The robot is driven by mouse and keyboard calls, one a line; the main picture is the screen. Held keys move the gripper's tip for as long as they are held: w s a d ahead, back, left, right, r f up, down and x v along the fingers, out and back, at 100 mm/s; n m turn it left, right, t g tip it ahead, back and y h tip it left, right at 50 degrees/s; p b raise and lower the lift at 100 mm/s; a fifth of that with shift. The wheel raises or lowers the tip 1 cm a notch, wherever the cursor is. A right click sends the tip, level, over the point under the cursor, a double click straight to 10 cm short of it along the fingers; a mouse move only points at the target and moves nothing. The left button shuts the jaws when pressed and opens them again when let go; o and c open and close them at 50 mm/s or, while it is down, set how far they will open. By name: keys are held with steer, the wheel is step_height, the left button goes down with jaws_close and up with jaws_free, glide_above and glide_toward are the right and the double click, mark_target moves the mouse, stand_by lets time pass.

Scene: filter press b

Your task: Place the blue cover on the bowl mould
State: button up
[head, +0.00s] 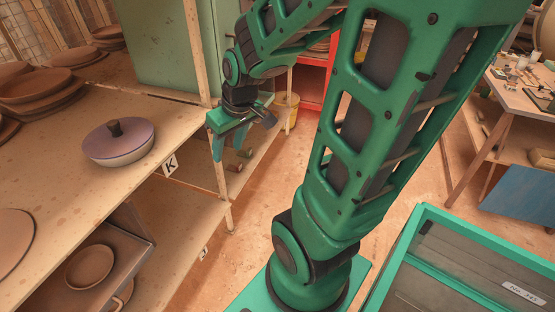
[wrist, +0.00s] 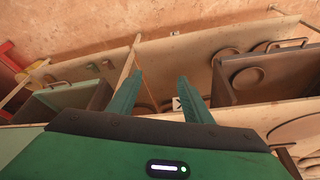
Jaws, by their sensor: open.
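The blue cover (head: 133,134), purplish-blue with a dark knob on top, sits on a pale, round bowl mould (head: 120,158) on the wooden shelf top in the head view. The cover looks level, and only a low band of the mould shows below it. My gripper (head: 220,146) is to the right of them, beyond the shelf edge, and apart from both. In the wrist view its two green fingers (wrist: 160,95) are spread with nothing between them. I cannot make out the cover or the mould in the wrist view.
Brown round plates (head: 38,88) are stacked at the back left of the shelf top. A label with K (head: 169,165) is on the shelf's front edge. A green panel (head: 165,45) stands behind. A cluttered worktable (head: 520,85) is at the right. Shelf top around the mould is clear.

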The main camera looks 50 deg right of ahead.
steer(key=s+d+r+m+g, duration=0.1)
steer(key=s+m+g, duration=0.1)
steer(key=s, duration=0.6)
steer(key=s+r+m+g, duration=0.2)
steer(key=s+m, duration=0.1)
steer(key=s, duration=0.5)
steer(key=shift+s+d+m, duration=0.15)
steer(key=shift+d+m, duration=0.15)
steer(key=shift+d, duration=0.1)
